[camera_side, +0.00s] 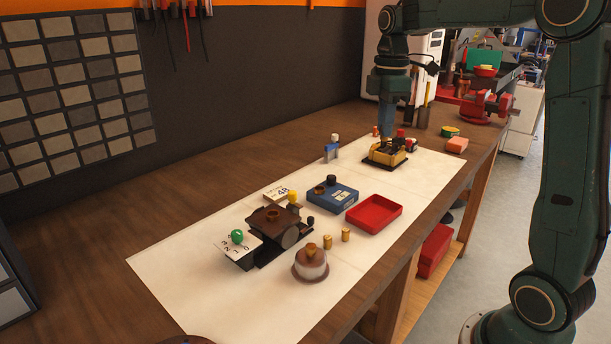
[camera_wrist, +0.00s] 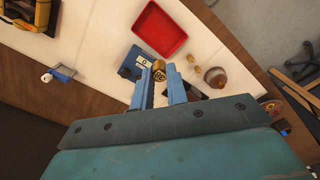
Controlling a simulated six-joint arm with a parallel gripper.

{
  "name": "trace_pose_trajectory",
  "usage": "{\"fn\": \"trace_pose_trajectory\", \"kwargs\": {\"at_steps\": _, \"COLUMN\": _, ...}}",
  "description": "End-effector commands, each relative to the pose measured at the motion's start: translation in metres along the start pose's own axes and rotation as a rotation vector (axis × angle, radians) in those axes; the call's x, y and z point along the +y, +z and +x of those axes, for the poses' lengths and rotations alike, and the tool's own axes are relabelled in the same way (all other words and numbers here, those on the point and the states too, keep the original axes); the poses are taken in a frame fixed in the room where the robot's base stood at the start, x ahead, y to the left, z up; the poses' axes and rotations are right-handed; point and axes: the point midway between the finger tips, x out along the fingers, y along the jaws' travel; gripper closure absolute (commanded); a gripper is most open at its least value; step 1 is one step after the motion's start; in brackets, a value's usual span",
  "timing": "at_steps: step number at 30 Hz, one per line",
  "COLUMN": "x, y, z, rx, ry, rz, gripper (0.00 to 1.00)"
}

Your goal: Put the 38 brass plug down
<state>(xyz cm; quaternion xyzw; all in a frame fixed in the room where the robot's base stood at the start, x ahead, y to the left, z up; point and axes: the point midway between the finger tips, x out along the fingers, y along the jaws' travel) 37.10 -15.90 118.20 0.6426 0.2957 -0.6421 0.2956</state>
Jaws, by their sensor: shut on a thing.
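A brass plug (camera_wrist: 158,70) with dark marks on its round end shows between the fingertips in the wrist view; the marks are too small to read surely. My gripper (camera_wrist: 157,78) is shut on it. In the side view my gripper (camera_side: 388,134) points down at the far end of the white mat, in line with a yellow and black device (camera_side: 386,152); the plug cannot be made out there. Two other brass plugs (camera_side: 327,241) (camera_side: 345,235) stand on the mat near its front edge.
A red tray (camera_side: 374,216) is empty. Near it are a blue block (camera_side: 341,198) with a black knob, a dark fixture (camera_side: 262,226) with a brown top, and a round brown-and-white piece (camera_side: 311,265). The mat (camera_side: 180,285) is bare at the near left.

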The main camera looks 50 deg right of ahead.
Motion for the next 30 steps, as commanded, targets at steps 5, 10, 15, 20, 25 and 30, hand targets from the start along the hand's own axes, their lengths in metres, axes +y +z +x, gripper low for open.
{"fn": "trace_pose_trajectory", "kwargs": {"at_steps": 5, "x": 0.000, "y": 0.000, "z": 0.002, "rx": 0.000, "ry": -0.001, "rz": 0.000, "gripper": 1.00}}
{"fn": "trace_pose_trajectory", "kwargs": {"at_steps": 10, "x": 0.000, "y": 0.000, "z": 0.017, "rx": -0.001, "ry": -0.003, "rz": 0.001, "gripper": 1.00}}
{"fn": "trace_pose_trajectory", "kwargs": {"at_steps": 15, "x": 0.000, "y": 0.000, "z": 0.045, "rx": -0.001, "ry": -0.005, "rz": 0.001, "gripper": 1.00}}
{"fn": "trace_pose_trajectory", "kwargs": {"at_steps": 20, "x": -0.001, "y": 0.000, "z": 0.075, "rx": -0.002, "ry": -0.005, "rz": 0.001, "gripper": 1.00}}
{"fn": "trace_pose_trajectory", "kwargs": {"at_steps": 25, "x": -0.001, "y": 0.000, "z": 0.108, "rx": -0.002, "ry": -0.005, "rz": 0.001, "gripper": 1.00}}
{"fn": "trace_pose_trajectory", "kwargs": {"at_steps": 30, "x": 0.000, "y": 0.000, "z": 0.137, "rx": -0.001, "ry": -0.004, "rz": 0.001, "gripper": 1.00}}
